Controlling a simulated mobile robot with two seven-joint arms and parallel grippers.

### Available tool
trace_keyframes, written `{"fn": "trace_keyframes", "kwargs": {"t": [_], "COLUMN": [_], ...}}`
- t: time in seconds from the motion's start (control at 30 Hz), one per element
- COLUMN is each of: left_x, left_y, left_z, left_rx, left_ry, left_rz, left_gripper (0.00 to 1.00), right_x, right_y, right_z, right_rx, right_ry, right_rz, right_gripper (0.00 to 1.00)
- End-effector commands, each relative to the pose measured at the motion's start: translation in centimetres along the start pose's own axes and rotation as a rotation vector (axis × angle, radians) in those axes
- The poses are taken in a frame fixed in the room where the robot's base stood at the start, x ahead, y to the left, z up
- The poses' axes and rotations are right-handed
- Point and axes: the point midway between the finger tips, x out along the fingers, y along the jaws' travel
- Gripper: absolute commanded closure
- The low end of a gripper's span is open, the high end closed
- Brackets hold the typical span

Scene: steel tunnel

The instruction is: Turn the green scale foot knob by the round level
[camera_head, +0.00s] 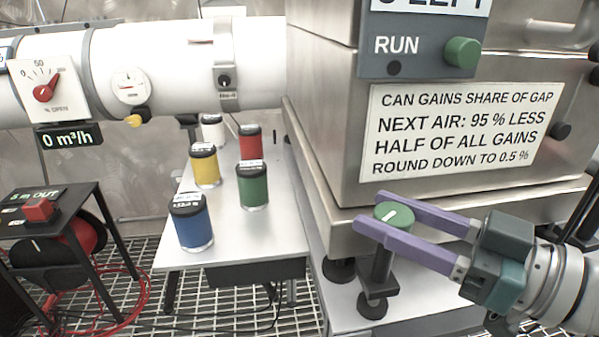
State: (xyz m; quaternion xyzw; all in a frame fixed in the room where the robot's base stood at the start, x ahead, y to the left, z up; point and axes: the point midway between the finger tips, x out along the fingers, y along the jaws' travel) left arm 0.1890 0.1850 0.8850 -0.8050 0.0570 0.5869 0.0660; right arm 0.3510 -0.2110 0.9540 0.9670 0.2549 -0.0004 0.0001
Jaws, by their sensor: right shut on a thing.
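The green knob (394,213) has a white pointer mark and sits on a dark bracket by the lower front edge of the steel machine. My right gripper (373,209) comes in from the right, and its two purple fingers lie on either side of the knob, shut on it. The near finger covers part of the knob's lower side. I cannot make out a round level near it. My left gripper is not in view.
The steel machine (330,130) with a RUN panel (400,75) and a text sign (450,170) rises behind the knob. A white table (230,235) at the left holds several coloured canisters. A black stand (70,205) with a red hose is at far left.

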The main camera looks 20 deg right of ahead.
Motion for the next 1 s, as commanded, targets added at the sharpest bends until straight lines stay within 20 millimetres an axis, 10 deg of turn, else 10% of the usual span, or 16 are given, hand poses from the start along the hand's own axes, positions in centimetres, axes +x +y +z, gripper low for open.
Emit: {"fn": "trace_keyframes", "kwargs": {"t": [0.77,0.8,1.0], "left_x": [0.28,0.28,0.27], "left_y": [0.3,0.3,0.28], "left_z": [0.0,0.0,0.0], "left_rx": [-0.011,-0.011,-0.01], "left_ry": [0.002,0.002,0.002], "left_rz": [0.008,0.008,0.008], "left_gripper": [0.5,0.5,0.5], "right_x": [0.03,0.03,0.03], "right_y": [0.02,0.01,-0.02], "right_z": [0.08,0.08,0.06], "right_rx": [-0.001,-0.001,0.0], "right_ry": [-0.001,-0.001,0.0], "right_rz": [-0.12,-0.12,-0.121], "right_gripper": [1.0,0.46,0.24]}}
